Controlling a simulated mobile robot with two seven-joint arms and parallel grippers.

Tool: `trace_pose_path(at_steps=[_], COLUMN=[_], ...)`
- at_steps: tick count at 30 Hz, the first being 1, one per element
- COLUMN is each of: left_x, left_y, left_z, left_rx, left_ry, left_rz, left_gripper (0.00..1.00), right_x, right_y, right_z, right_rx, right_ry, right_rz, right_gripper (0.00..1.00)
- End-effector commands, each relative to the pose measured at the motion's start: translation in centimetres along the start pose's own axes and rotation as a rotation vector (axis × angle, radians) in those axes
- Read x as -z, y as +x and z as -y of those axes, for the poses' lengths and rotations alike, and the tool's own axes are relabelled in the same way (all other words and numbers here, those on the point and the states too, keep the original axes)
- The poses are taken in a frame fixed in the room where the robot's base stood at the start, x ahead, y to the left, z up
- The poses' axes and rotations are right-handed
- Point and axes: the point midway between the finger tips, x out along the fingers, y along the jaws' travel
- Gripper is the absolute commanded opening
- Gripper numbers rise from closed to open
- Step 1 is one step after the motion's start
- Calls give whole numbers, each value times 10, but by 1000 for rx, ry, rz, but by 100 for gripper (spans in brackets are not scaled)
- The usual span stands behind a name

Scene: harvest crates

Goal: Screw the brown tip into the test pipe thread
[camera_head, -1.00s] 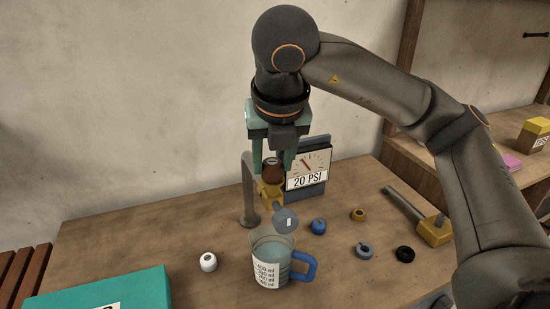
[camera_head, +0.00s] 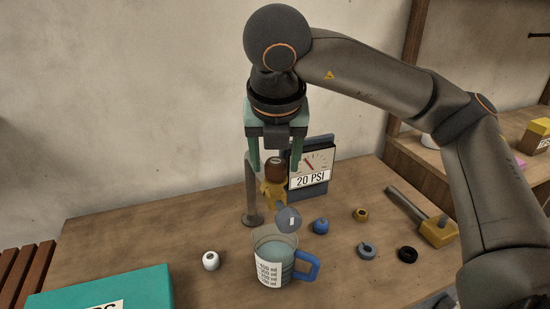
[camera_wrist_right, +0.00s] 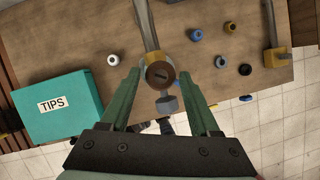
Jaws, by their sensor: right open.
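The brown tip (camera_head: 274,169) sits on top of the yellow fitting (camera_head: 273,192) of the grey test pipe (camera_head: 252,190). In the right wrist view the brown tip (camera_wrist_right: 160,75) shows from above, between and beyond the fingers. Whether its thread is engaged cannot be told. My right gripper (camera_head: 276,165) points down with its green fingers spread, one on each side of the tip and apart from it. It shows open and empty in the wrist view too (camera_wrist_right: 162,78). My left gripper is not in view.
A 20 PSI gauge (camera_head: 312,166) stands behind at right. A measuring jug (camera_head: 268,268) with a blue handle stands below the pipe. Loose white (camera_head: 211,260), blue (camera_head: 321,226) and black (camera_head: 407,254) tips lie around. A teal box (camera_head: 110,290) and a mallet (camera_head: 436,232) flank them.

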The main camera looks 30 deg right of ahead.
Motion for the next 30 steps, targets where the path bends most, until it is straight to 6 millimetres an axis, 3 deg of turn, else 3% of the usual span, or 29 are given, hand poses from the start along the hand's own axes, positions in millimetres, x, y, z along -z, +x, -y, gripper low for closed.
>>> trace_pose_path(at_steps=[21, 30], left_x=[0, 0], left_y=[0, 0], left_z=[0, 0], left_rx=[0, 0], left_ry=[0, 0], left_rz=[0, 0], left_gripper=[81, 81], right_x=[-3, -4], right_y=[2, 2], right_z=[7, 8], right_rx=[-328, -371], right_ry=[-781, -893], right_rz=[-4, -1], right_gripper=[62, 62])
